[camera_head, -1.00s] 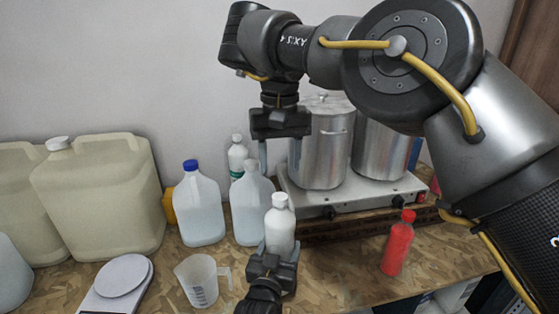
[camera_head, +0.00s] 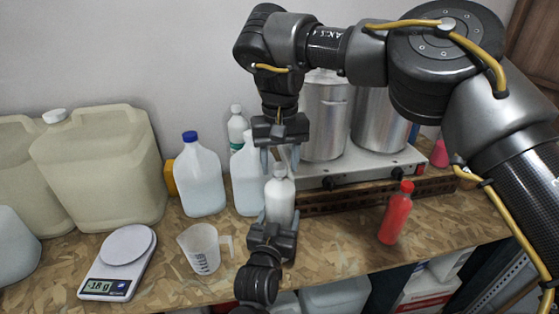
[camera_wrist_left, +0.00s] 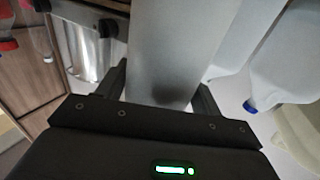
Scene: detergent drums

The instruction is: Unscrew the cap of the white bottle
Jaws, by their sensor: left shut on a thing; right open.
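The white bottle (camera_head: 280,200) stands upright on the wood-chip bench in the head view, its white cap (camera_head: 280,170) on top. My left gripper (camera_head: 279,219) is shut on the bottle's body from the front. In the left wrist view the pale bottle (camera_wrist_left: 178,40) fills the space between the left fingers (camera_wrist_left: 160,88). My right gripper (camera_head: 280,161) is open and points down right above the bottle, its fingertips at about cap height, one on each side. I cannot tell whether the fingers touch the cap.
A blue-capped jug (camera_head: 200,183) and another jug (camera_head: 245,182) stand behind left. A measuring cup (camera_head: 201,250) and a scale (camera_head: 119,262) are left. Steel pots (camera_head: 324,120) on a hotplate (camera_head: 362,168) stand behind. A red bottle (camera_head: 396,213) is right.

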